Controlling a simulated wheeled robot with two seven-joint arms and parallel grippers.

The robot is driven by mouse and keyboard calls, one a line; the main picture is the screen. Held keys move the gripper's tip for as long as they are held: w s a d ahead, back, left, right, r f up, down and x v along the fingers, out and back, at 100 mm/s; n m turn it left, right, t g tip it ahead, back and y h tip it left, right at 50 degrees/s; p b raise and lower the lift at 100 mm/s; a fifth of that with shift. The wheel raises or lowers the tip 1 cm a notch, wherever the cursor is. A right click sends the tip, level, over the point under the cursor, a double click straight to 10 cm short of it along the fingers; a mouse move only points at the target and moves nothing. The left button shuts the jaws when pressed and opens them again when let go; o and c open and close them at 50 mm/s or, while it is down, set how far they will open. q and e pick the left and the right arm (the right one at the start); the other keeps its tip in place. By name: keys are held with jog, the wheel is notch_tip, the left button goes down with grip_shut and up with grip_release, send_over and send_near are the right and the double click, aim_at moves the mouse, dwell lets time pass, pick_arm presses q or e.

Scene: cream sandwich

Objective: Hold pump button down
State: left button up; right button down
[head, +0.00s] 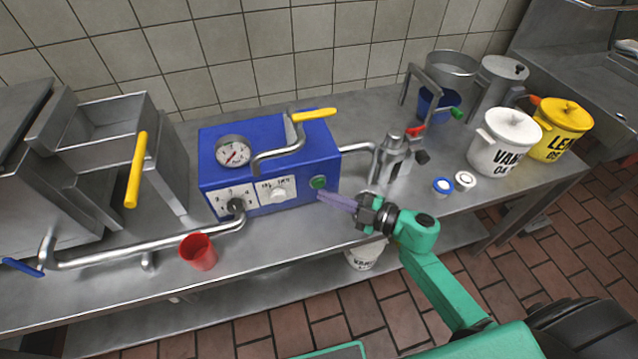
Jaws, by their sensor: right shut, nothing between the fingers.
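A blue pump box (262,150) stands on the steel counter against the tiled wall. Its green button (318,182) is at the right end of the front face. My right gripper (321,197) is shut and empty. Its purple fingers point left, with their tips just below and in front of the green button in the picture. I cannot tell whether the tips touch the button or the box face. The button's face is visible; whether it is pressed in cannot be told. My left gripper is not in view.
A metal nozzle fitting (394,158) stands right of the box. White (502,150) and yellow (563,128) lidded pots and two small round lids (442,186) are at the right.

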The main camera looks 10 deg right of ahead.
jog(key=shift+w, duration=0.15)
jog(key=shift+w, duration=0.25)
